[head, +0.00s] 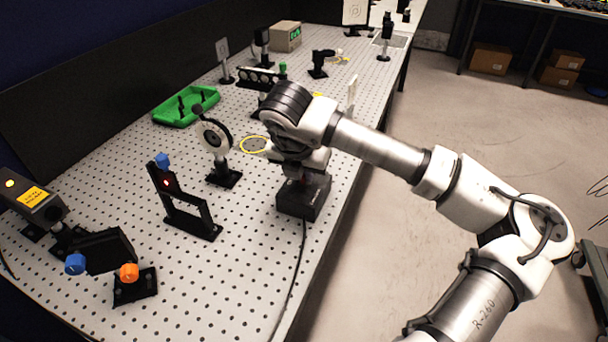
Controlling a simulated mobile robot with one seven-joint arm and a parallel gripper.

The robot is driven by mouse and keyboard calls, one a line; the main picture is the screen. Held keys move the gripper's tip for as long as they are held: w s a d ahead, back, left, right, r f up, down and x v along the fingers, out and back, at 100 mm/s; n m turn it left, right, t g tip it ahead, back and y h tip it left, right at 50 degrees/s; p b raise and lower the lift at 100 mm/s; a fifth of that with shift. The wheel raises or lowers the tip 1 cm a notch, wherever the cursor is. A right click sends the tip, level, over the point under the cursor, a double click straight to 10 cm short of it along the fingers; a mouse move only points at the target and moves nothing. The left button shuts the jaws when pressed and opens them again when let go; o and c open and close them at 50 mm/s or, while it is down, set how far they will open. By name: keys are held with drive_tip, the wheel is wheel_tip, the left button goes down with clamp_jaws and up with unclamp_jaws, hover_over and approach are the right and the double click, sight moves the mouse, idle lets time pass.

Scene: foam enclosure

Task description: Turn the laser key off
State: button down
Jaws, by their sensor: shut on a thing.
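A black box (304,197) with a cable at its front stands near the right edge of the perforated optical table (140,320). My gripper (300,172) points down at the top of this box. Its fingers are mostly hidden behind the hand, and a small reddish spot shows between hand and box. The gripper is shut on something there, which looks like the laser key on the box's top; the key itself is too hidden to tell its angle. The laser housing (36,202) with a yellow label and a lit yellow light sits at the left edge.
Left of the box stand a black mount with a blue knob (162,160), a round disc mount (213,136) and an orange knob (129,272). A green tray (187,106) and several optics stand farther back. A cable (297,275) runs along the front.

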drive_tip(key=n+b, duration=0.1)
drive_tip(key=b, duration=0.1)
drive_tip(key=n+y+b, duration=0.1)
drive_tip(key=n+b, duration=0.1)
drive_tip(key=b, duration=0.1)
drive_tip(key=shift+d+f+b, duration=0.15)
drive_tip(key=shift+f+b, duration=0.15)
drive_tip(key=shift+f, duration=0.1)
drive_tip(key=n+y+b, duration=0.1)
drive_tip(key=n+b, duration=0.1)
drive_tip(key=b, duration=0.1)
drive_tip(key=shift+r+n, duration=0.15)
drive_tip(key=shift+n, duration=0.25)
drive_tip(key=n+y+b, duration=0.1)
drive_tip(key=n+b, duration=0.1)
drive_tip(key=shift+r+n, duration=0.1)
drive_tip(key=shift+n, duration=0.2)
drive_tip(key=n+y, duration=0.1)
drive_tip(key=n, duration=0.1)
drive_tip(key=n+g+b, duration=0.1)
drive_tip(key=n, duration=0.1)
drive_tip(key=shift+w+d+r+n+y, duration=0.1)
drive_tip(key=shift+r+n+y, duration=0.05)
drive_tip(key=shift+n+y, duration=0.2)
drive_tip(key=shift+n+g+y, duration=0.45)
drive_tip(key=shift+n+g, duration=0.25)
drive_tip(key=shift+n, duration=1.35)
drive_tip(key=c, duration=1.5)
unclamp_jaws()
drive_tip(key=shift+c, duration=0.2)
